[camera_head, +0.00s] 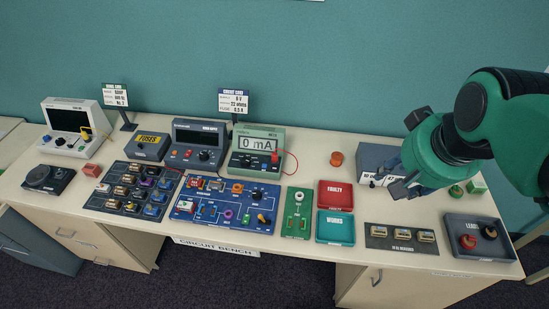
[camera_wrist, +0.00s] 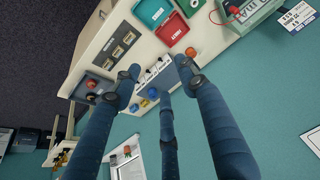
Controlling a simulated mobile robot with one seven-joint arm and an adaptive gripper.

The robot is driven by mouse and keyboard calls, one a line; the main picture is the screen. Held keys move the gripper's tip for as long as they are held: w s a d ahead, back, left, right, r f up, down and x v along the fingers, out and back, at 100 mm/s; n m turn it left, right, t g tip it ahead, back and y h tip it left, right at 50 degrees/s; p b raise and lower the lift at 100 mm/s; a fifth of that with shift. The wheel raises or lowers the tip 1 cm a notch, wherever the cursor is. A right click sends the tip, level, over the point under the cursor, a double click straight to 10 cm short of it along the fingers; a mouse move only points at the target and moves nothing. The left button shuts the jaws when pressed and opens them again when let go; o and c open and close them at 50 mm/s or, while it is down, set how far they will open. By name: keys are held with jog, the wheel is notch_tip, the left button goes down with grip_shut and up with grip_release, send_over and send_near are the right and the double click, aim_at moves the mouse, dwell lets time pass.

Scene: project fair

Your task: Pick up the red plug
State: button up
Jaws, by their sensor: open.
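The red plug (camera_head: 467,241) sits in the dark leads tray (camera_head: 480,254) at the right front of the bench, beside a black plug (camera_head: 489,231). In the wrist view the red plug (camera_wrist: 91,83) shows small at the left, in the tray by the bench edge. My gripper (camera_head: 402,156) is open and empty above the back right of the bench, near a grey box (camera_head: 375,157). It is up and to the left of the tray, well apart from the plug. Its spread fingers (camera_wrist: 160,84) fill the middle of the wrist view.
A dark mat (camera_head: 401,246) with several small parts lies left of the tray. A red bin (camera_head: 336,194) and a teal bin (camera_head: 335,228) stand further left. An orange knob-like piece (camera_head: 336,158) stands behind them. A green block (camera_head: 476,186) lies behind the tray, under my arm.

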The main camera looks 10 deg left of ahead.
jog(key=w+a+g+p, duration=0.15)
jog(key=w+a, duration=0.45)
jog(key=w, duration=0.6)
jog(key=m+g+p, duration=0.2)
jog(key=g+p, duration=0.1)
jog(key=p, duration=0.3)
send_over(275, 153)
notch_tip(275, 153, down, 21)
jog(key=shift+w+f, duration=0.15)
jog(key=shift+w, duration=0.05)
jog(key=shift+f, duration=4.3)
jog(key=shift+s+f, duration=0.1)
jog(key=shift+f, duration=2.5)
